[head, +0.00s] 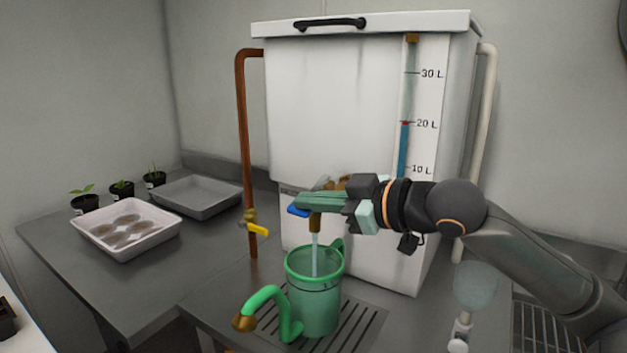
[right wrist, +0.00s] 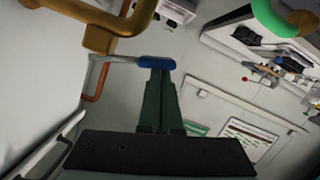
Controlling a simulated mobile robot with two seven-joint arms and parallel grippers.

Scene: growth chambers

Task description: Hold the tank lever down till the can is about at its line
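The white tank (head: 335,110) stands on the bench with a gauge (head: 403,150) whose blue column reaches about the 20 L mark. Its brass tap (head: 315,222) pours a stream of water (head: 315,255) into the translucent green watering can (head: 314,305) below. The can stands upright on the drain grate; its water level and line are hard to make out. My right gripper (head: 305,203) has its fingers together, with the tips on the blue lever (head: 296,210). The lever also shows at the fingertips in the right wrist view (right wrist: 155,62). My left gripper is out of view.
A yellow-handled valve (head: 257,229) sits on the copper pipe left of the tank. A white tray with round discs (head: 125,250), a grey tray (head: 197,206) and small potted seedlings (head: 121,190) stand on the left bench. The slotted grate (head: 365,322) lies under the can.

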